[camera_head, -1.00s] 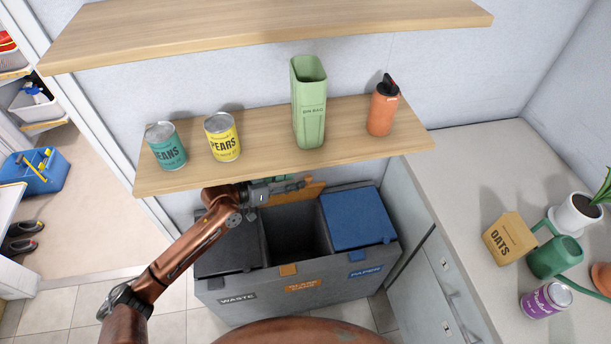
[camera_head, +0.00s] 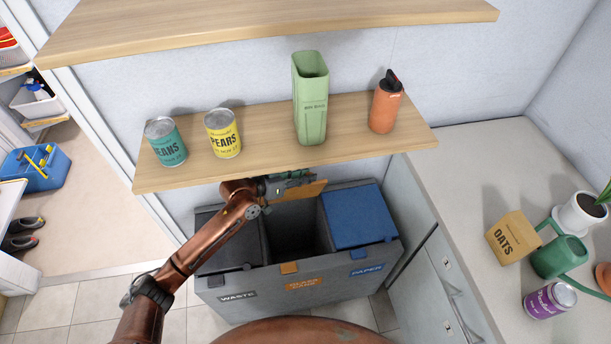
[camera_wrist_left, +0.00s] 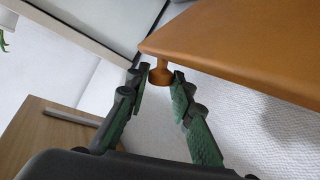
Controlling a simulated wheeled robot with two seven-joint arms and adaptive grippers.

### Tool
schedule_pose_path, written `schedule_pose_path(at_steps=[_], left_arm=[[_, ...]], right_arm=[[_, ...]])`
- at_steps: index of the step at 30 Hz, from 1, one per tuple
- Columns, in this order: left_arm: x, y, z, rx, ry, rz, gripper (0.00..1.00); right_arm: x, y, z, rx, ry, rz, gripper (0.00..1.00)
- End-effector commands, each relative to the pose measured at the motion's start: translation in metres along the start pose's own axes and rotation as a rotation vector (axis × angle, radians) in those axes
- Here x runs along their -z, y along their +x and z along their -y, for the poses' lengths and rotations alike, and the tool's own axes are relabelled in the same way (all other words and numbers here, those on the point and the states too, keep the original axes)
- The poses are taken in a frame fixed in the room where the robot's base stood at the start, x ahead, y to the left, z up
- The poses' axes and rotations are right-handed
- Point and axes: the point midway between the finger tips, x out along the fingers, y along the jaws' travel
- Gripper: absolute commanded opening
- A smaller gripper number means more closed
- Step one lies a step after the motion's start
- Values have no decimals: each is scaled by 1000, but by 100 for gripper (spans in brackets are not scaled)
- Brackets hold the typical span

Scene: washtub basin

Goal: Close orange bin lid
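The orange lid (camera_head: 304,192) stands raised at the back of the middle compartment, under the lower shelf; the orange bin below it is open. My left gripper (camera_head: 302,179) is at the lid's top edge, partly covering it. In the left wrist view the lid (camera_wrist_left: 245,45) fills the upper right, with a small orange tab (camera_wrist_left: 160,76) at its corner. My left gripper's fingers (camera_wrist_left: 159,78) are apart, one on each side of the tab. I cannot tell if they touch it. My right gripper is not in view.
The grey bin unit has a shut dark waste lid (camera_head: 228,256) on the left and a shut blue paper lid (camera_head: 357,217) on the right. The lower shelf (camera_head: 265,159), holding cans, a green container (camera_head: 311,105) and an orange bottle (camera_head: 385,106), hangs close above the gripper.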

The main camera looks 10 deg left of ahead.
Motion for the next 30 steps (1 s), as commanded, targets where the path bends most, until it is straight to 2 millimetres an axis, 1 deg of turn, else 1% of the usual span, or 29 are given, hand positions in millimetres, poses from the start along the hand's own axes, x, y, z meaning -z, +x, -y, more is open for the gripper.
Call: schedule_pose_path(at_steps=[1, 8, 23, 26, 30], left_arm=[[0, 0, 1, 2, 0, 0, 16], [0, 0, 2, 3, 0, 0, 0], [-2, -2, 0, 6, 8, -3, 0], [-7, -3, -5, 11, 27, -12, 0], [-21, -7, -19, 24, 80, -40, 0]], right_arm=[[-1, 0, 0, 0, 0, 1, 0], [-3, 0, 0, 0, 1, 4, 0], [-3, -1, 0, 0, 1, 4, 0], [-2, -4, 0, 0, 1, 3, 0], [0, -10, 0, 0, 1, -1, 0]])
